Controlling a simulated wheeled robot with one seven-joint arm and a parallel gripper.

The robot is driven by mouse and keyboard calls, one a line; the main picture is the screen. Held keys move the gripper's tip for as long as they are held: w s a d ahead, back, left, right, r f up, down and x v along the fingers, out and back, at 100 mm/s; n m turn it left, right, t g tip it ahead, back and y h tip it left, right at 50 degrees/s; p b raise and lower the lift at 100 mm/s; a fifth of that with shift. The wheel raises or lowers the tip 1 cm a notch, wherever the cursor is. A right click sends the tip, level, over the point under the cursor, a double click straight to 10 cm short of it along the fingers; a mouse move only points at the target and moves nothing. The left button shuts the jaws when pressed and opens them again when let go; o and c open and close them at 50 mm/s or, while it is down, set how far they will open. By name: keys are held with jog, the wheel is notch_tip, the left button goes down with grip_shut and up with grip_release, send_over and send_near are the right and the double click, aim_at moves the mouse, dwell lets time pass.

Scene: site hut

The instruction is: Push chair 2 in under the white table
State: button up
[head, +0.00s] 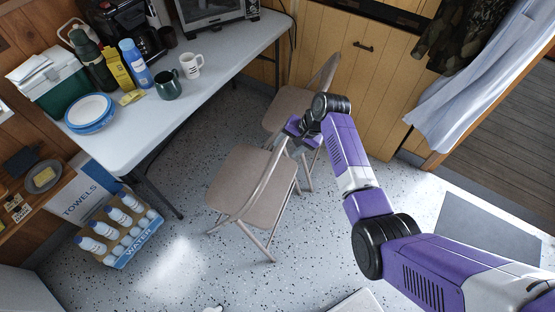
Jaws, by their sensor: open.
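The white table (205,92) runs from the lower left to the upper middle of the head view. Two beige folding chairs stand on its right side, clear of the tabletop. The nearer chair (240,180) has its seat toward the table and its back frame toward my arm. The farther chair (287,108) stands behind it, its back at the upper right. I see no number on either chair. My gripper (292,138) is open, between the two chairs, close to the top of the nearer chair's back. Whether it touches that back I cannot tell. My wrist hides part of the farther chair.
A water bottle pack (122,258) and a towels box (82,195) stand by the table's near leg. Mugs, bottles, plates and a green box (50,85) crowd the tabletop. A grey mat (485,235) lies at right. Floor left of the nearer chair is clear.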

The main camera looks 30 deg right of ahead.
aim_at(278, 155)
jog(key=b+x, duration=0.7)
jog(key=x, duration=0.1)
jog(key=shift+w+f, duration=0.1)
jog(key=shift+f, duration=0.1)
grip_shut()
dwell(1.3)
